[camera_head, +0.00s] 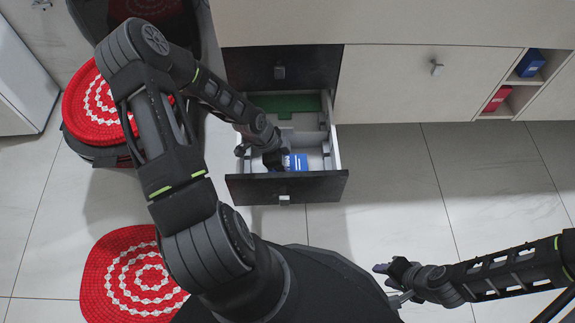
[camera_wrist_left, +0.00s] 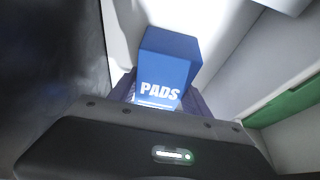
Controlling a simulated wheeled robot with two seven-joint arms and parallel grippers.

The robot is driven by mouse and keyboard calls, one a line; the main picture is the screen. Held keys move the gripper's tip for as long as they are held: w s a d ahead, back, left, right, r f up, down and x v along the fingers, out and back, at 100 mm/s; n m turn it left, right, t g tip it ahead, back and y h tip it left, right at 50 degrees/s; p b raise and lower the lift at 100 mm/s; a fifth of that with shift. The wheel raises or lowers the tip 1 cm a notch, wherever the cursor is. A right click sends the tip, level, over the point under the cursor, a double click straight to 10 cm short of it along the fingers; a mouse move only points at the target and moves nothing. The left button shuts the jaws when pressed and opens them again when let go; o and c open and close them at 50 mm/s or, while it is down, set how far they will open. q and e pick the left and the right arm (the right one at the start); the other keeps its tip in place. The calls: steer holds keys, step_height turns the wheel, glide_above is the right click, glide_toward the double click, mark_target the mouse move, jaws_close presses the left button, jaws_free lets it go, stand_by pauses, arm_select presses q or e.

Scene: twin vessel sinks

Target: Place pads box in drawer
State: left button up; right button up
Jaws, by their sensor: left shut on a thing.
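The blue pads box (camera_head: 295,163) is inside the open drawer (camera_head: 315,188), near its front panel. In the left wrist view the box (camera_wrist_left: 168,62) shows the word PADS and sits between the fingers. My left gripper (camera_head: 276,160) is shut on the box, down inside the drawer. Part of the box is hidden by the gripper; I cannot tell whether its base touches the drawer floor. My right gripper (camera_head: 385,275) is away from the drawer at the lower right, and its fingers are too small to judge.
The drawer has light dividers and a green piece (camera_head: 290,104) at its back, also seen in the left wrist view (camera_wrist_left: 290,103). A closed dark drawer (camera_head: 310,68) is above. A cubby at right holds a blue box (camera_head: 531,63) and a red box (camera_head: 497,99). Red round mats lie left.

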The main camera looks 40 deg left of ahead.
arm_select(q)
steer(key=shift+f, duration=0.1)
steer(key=o, duration=1.5)
steer(key=shift+o, duration=0.2)
steer(key=p+v, duration=0.6)
steer(key=v, duration=0.6)
